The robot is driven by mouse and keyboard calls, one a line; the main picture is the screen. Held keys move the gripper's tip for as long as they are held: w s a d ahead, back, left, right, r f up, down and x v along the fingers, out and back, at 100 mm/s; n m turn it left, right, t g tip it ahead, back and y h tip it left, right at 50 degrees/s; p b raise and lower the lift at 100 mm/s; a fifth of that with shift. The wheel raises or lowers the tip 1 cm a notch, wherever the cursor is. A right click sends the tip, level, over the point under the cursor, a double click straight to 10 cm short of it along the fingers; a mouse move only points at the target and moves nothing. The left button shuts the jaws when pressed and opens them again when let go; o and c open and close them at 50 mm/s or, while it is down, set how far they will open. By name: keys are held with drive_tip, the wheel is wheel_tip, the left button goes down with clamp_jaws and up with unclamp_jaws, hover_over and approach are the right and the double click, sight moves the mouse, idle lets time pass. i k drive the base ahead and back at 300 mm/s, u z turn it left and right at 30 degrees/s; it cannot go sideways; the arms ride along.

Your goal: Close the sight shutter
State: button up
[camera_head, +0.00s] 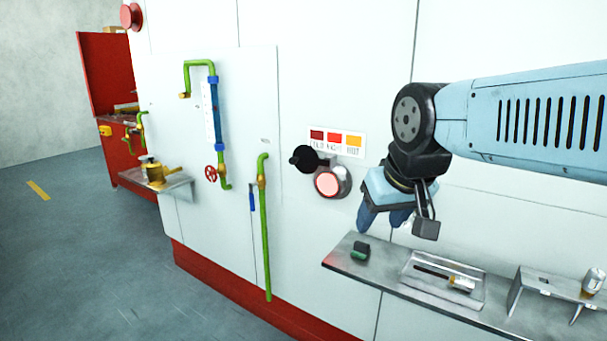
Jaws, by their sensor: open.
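A round sight port (329,184) with a metal rim is on the white wall panel, and its pink-red glass shows. A black round piece with a small knob (305,158), which looks like the sight shutter, sits up and left of the port, off the glass. My gripper (384,217) hangs to the right of the port and a little lower, above the shelf. Its blue fingers point down, apart and empty. It touches neither the port nor the black piece, as far as I can see.
A colour label (337,142) is above the port. Below my gripper, a metal shelf (390,279) holds a small dark-green block (361,250) and a tray (421,283) with a tool. A green pipe (265,225) stands left of the port. The wall before the port is clear.

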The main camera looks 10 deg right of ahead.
sight(305, 158)
drive_tip(key=u, duration=0.05)
drive_tip(key=k, duration=0.6)
drive_tip(key=z, duration=0.25)
drive_tip(key=i, duration=1.45)
drive_tip(key=u, duration=0.45)
